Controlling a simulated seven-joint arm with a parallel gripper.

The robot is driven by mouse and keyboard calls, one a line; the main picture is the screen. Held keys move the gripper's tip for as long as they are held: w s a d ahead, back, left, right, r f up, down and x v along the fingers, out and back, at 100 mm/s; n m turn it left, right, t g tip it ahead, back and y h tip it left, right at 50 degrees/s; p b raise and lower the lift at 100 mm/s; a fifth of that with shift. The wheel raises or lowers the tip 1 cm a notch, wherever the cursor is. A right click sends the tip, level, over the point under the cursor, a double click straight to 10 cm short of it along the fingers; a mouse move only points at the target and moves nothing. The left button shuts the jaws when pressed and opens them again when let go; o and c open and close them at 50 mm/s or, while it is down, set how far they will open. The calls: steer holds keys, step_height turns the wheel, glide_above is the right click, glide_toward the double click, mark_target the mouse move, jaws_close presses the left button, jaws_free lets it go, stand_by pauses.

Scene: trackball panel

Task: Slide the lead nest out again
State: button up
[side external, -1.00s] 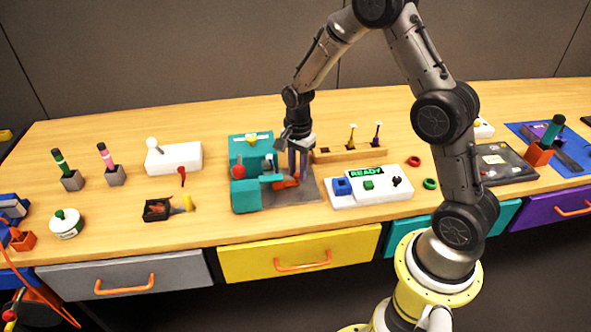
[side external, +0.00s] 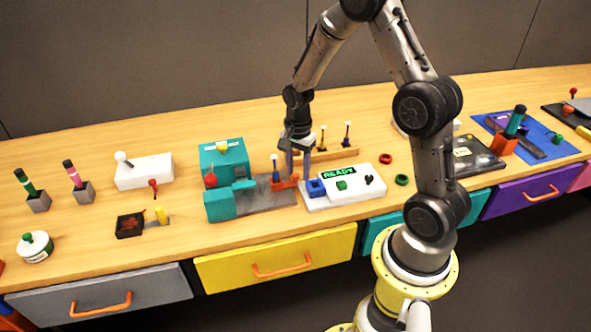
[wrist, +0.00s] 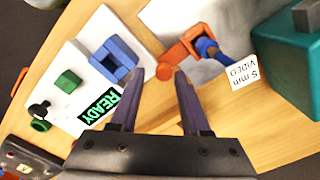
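The orange lead nest (side external: 284,184) sits on the grey plate (side external: 262,196), clear to the right of the teal fixture (side external: 221,163). A blue, white-topped pin (side external: 275,172) stands at the nest. In the wrist view the nest (wrist: 190,43) shows with the blue pin (wrist: 206,47) in or against its fork; I cannot tell which. My gripper (side external: 299,174) is low at the nest's right end. In the wrist view its fingers (wrist: 160,74) are apart, with the nest's small orange end between the tips and visible gaps beside it.
A white panel (side external: 362,188) with a blue square socket (side external: 316,188), a green block and a READY display stands close to the right of my gripper. A wooden rack (side external: 335,155) with upright pins lies behind. Red and green rings lie farther right.

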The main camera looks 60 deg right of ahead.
steer(key=shift+o, duration=0.4)
steer(key=shift+a, duration=0.15)
steer(key=shift+w+a+f, duration=0.1)
steer(key=shift+w+a, duration=0.1)
steer(key=shift+w, duration=0.05)
steer(key=w+a, duration=0.3)
steer(key=w+a+r, duration=0.1)
steer(key=w+a, duration=0.1)
steer(key=shift+w+a, duration=0.15)
steer(key=shift+w, duration=0.1)
step_height(320, 180, up, 15)
steer(key=s+a+r+n+t, duration=0.1)
steer(key=s+a+r+t, duration=0.1)
steer(key=s+r, duration=0.2)
steer(key=s+a+r+n+t, duration=0.1)
steer(key=s+a+r+t, duration=0.1)
steer(key=r, duration=0.6)
steer(key=shift+s+a+n, duration=0.3)
steer(key=shift+s+a, duration=0.45)
steer(key=shift+s, duration=0.35)
